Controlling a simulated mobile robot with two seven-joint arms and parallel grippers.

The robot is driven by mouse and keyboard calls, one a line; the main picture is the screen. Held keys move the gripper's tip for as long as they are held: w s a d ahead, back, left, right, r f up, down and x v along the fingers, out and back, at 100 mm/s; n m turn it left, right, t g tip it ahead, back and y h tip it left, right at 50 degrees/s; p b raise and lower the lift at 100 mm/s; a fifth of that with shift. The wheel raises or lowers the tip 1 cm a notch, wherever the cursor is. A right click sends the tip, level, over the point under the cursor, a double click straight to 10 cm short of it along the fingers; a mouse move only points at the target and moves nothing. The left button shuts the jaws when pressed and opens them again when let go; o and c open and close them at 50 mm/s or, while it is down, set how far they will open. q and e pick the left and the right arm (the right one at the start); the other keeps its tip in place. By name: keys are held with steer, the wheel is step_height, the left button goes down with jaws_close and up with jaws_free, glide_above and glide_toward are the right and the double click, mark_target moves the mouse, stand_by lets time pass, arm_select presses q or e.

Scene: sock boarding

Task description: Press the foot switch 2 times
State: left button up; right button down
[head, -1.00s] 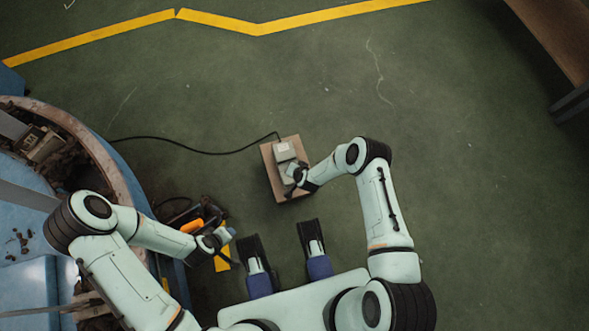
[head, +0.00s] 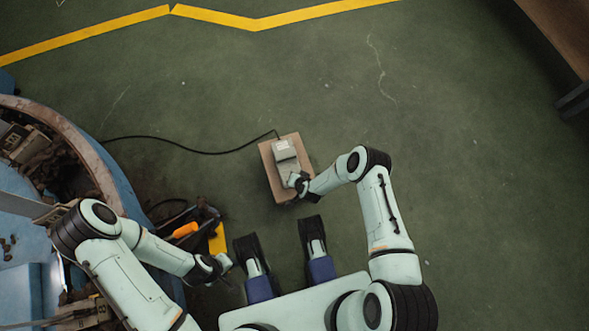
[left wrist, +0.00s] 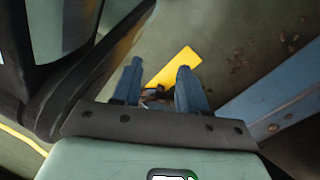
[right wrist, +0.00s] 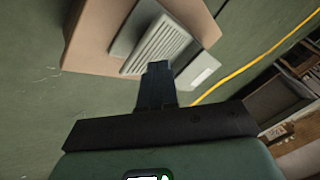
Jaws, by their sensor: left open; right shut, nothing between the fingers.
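The foot switch (head: 284,148) is a grey box with a pedal on a brown board (head: 271,176) on the green floor. In the right wrist view its ribbed grey pedal (right wrist: 163,45) lies just beyond the fingertips. My right gripper (head: 297,190) is shut and empty over the near end of the switch; its fingers also show in the right wrist view (right wrist: 157,72). They overlap the pedal's edge in that view, and I cannot tell whether they touch it. My left gripper (head: 229,266) is open and empty, away from the switch at lower left.
A black cable (head: 190,149) runs left from the switch. A round blue machine with a rusty rim (head: 75,140) stands at left. Floor beyond and right of the board is clear.

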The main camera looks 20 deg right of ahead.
arm_select(q)
steer(key=shift+s+a+f, duration=0.1)
steer(key=shift+s+f, duration=0.25)
steer(key=shift+s, duration=0.2)
arm_select(e)
steer(key=shift+s+f, duration=0.1)
steer(key=shift+f, duration=0.25)
stand_by(1.4)
steer(key=shift+f+b, duration=0.45)
steer(key=shift+b, duration=0.15)
arm_select(q)
steer(key=shift+w+f, duration=0.1)
steer(key=shift+f, duration=0.15)
